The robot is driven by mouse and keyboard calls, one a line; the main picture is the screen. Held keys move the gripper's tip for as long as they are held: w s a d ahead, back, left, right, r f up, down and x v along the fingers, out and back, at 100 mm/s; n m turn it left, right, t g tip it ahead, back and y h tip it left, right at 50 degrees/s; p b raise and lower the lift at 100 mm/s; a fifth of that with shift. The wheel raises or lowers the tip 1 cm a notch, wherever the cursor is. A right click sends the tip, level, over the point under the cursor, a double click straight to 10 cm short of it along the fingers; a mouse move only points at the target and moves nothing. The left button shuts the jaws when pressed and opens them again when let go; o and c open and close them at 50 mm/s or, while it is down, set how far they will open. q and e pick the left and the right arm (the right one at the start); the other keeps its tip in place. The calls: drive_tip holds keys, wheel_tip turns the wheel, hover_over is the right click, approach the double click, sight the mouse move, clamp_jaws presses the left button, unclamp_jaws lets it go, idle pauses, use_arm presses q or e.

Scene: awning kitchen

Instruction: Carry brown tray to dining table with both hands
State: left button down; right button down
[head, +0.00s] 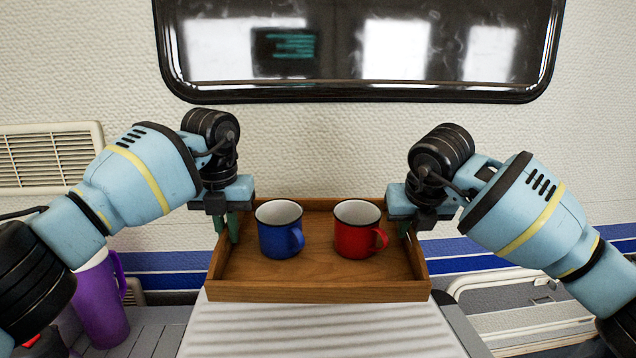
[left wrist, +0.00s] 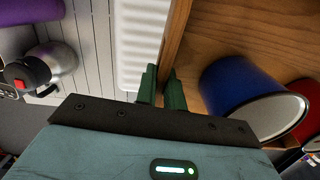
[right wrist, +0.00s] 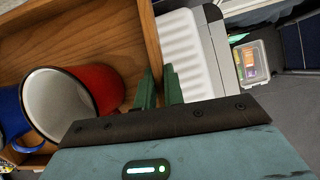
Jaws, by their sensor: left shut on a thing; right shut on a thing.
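The brown wooden tray (head: 318,291) is in front of me in the head view, with a blue mug (head: 275,238) and a red mug (head: 352,238) standing upright in it. My left gripper (head: 233,228) is shut on the tray's left wall; in the left wrist view its green fingers (left wrist: 161,90) pinch the wall (left wrist: 175,35). My right gripper (head: 405,222) is at the tray's right wall; in the right wrist view its fingers (right wrist: 159,88) are shut on that wall (right wrist: 150,40). The dining table cannot be made out.
A white ribbed surface (head: 320,330) shows just below the tray. A purple pitcher (head: 101,300) stands at the left, and a kettle (left wrist: 52,66) shows in the left wrist view. A wall with a dark window (head: 360,50) is behind. A clear box (right wrist: 251,62) lies lower, at the right.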

use_arm(q)
drive_tip(key=shift+w+a+r, duration=0.2)
drive_tip(key=shift+w+r, duration=0.2)
drive_tip(key=shift+r, duration=0.1)
use_arm(e)
drive_tip(key=shift+w+d+r, duration=0.15)
drive_tip(key=shift+w+r, duration=0.3)
drive_tip(key=shift+r, duration=0.05)
